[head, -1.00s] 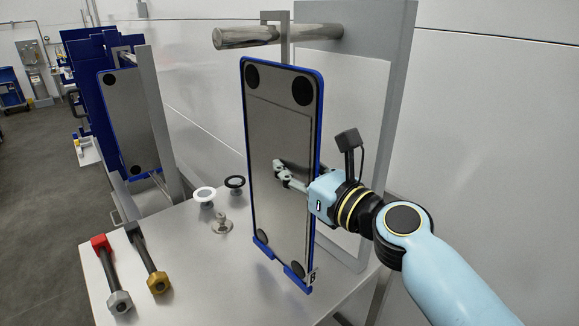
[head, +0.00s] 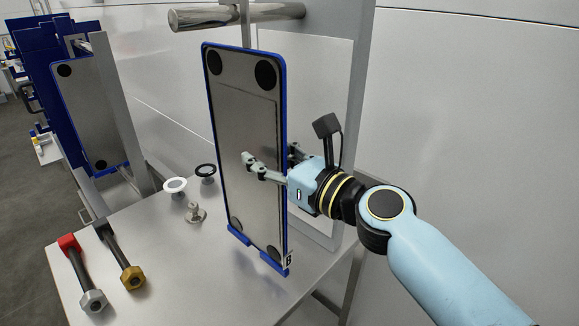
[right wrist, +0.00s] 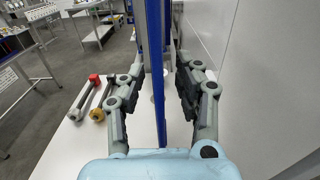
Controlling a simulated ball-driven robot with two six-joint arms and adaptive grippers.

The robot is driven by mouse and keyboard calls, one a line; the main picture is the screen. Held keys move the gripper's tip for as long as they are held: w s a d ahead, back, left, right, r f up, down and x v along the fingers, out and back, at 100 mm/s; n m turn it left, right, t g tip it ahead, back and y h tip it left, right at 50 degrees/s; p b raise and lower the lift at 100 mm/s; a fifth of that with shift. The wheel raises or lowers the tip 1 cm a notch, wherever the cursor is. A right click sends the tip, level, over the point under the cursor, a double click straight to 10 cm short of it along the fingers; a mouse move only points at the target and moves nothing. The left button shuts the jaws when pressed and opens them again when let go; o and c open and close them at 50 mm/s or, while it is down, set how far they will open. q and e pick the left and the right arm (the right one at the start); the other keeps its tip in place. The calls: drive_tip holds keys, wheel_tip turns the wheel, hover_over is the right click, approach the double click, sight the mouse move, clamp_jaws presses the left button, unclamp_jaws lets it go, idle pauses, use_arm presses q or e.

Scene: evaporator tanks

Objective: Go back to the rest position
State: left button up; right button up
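My right gripper (head: 270,157) is at the right edge of the upright grey plate with a blue rim (head: 240,135). In the head view one finger is in front of the plate and the other shows past its right edge, behind it. In the right wrist view the gripper (right wrist: 159,75) is open, its two fingers on either side of the plate, seen edge-on as a blue strip (right wrist: 154,45). A gap shows on both sides of the strip. My left gripper is not in view.
A metal frame (head: 352,110) with a thick bar (head: 235,15) stands behind the plate. On the table (head: 185,270) lie a red-ended tool (head: 80,270), a gold-ended tool (head: 120,255) and small round knobs (head: 174,186). A second plate (head: 90,110) stands left. A wall (head: 470,120) is right.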

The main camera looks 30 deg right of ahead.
drive_tip(key=v, duration=1)
drive_tip(key=shift+r, duration=0.1)
drive_tip(key=s+d+f+n+g+h+b, duration=0.25)
drive_tip(key=s+f+n+b, duration=0.2)
drive_tip(key=f, duration=1.05)
drive_tip(key=s+d+f+n+g+h+b, duration=0.1)
drive_tip(key=s+d+f+n+g+b, duration=0.35)
drive_tip(key=f, duration=1.15)
drive_tip(key=s+f+n+g+h+b, duration=0.15)
drive_tip(key=f+n, duration=0.45)
drive_tip(key=f, duration=0.9)
drive_tip(key=s+d+f+n+g+h+b, duration=0.2)
drive_tip(key=s+f+n+g+b, duration=0.5)
drive_tip(key=s+f+n, duration=1)
drive_tip(key=s+f+b, duration=0.1)
drive_tip(key=s+f, duration=0.7)
drive_tip(key=s, duration=0.3)
drive_tip(key=shift+s+d+g, duration=0.15)
drive_tip(key=shift+d+g, duration=0.05)
drive_tip(key=shift+g, duration=0.15)
